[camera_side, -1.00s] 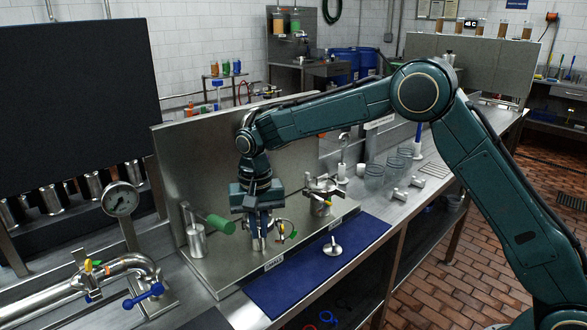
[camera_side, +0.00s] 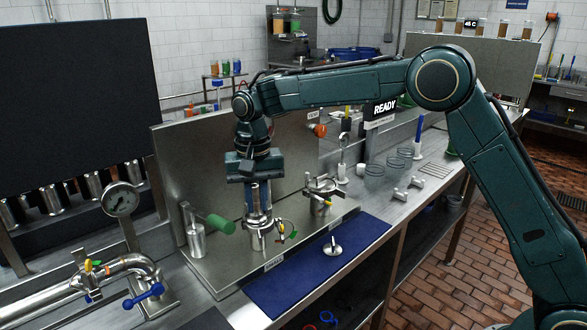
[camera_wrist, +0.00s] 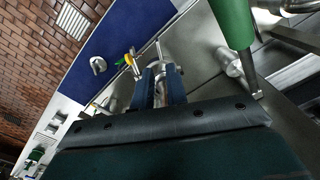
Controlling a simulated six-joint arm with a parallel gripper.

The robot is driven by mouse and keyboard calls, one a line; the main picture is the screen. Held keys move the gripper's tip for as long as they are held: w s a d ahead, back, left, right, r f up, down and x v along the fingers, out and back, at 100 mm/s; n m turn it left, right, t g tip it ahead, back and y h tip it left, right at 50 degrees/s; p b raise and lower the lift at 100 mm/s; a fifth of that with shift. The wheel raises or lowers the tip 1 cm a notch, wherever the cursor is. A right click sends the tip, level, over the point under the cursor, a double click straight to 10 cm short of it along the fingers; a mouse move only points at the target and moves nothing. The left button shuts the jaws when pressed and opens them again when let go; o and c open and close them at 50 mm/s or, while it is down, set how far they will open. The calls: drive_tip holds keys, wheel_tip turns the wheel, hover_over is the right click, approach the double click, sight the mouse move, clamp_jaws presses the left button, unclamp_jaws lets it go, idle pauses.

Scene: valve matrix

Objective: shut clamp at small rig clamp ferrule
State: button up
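In the side view, the small rig clamp (camera_side: 258,223) is a metal ring around the top of a short steel ferrule stand (camera_side: 256,241). Its arm with yellow and green ends (camera_side: 285,231) sticks out to the right. My gripper (camera_side: 258,211) points straight down just above the ring. In the wrist view, my gripper's two dark fingers (camera_wrist: 161,85) stand apart with bright metal between them. Whether they touch that metal cannot be told. The yellow clamp end (camera_wrist: 128,60) shows left of the fingertips; the fingers hide part of the ring.
A green-handled post (camera_side: 219,224) stands close on the left, also large in the wrist view (camera_wrist: 232,22). Another clamped stand (camera_side: 321,203) is to the right. A steel back panel (camera_side: 190,150) rises behind. The blue mat (camera_side: 290,285) in front holds a small metal piece (camera_side: 332,248).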

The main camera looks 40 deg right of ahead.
wheel_tip(320, 180, up, 7)
idle(0.3)
drive_tip(key=shift+f, duration=0.1)
clamp_jaws()
drive_tip(key=f+n+y, duration=0.1)
drive_tip(key=n, duration=0.5)
drive_tip(key=s+d+f+n+t+y, duration=0.1)
drive_tip(key=f+n, duration=0.1)
drive_tip(key=n, duration=0.4)
drive_tip(key=s+f+n+y, duration=0.1)
drive_tip(key=n, duration=0.5)
drive_tip(key=shift+s+d+f+t, duration=0.1)
drive_tip(key=shift+d+f+t, duration=0.1)
drive_tip(key=shift+t, duration=0.2)
drive_tip(key=x, duration=1)
drive_tip(key=shift+a, duration=0.15)
